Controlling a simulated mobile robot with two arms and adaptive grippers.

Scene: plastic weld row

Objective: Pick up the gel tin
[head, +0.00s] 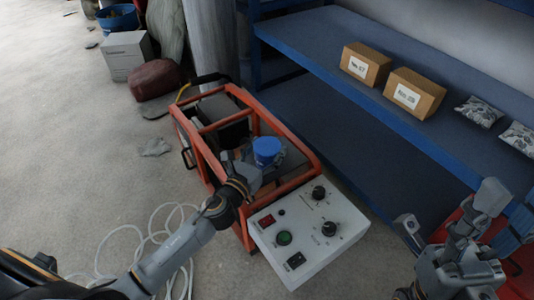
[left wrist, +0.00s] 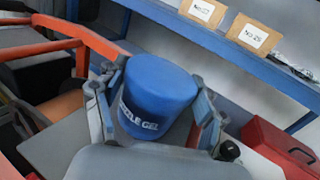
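The gel tin is a blue cylinder (head: 267,146), upright over the grey top inside an orange-framed machine (head: 228,124). In the left wrist view the tin (left wrist: 160,88) fills the middle, with part of a white "GEL" label showing. My left gripper (head: 258,163) has its fingers on both sides of the tin, very close to its wall. In the left wrist view the left finger hides part of the label. I cannot tell whether the fingers press on the tin; its base is hidden. My right gripper (head: 449,214) is open and empty at the lower right.
A white control box (head: 308,230) with knobs is at the machine's front. A blue shelf (head: 400,120) holds two cartons (head: 367,63) and patterned packets (head: 479,111). A red toolbox (left wrist: 279,146) stands at right. A pale cable (head: 150,235) lies on the floor.

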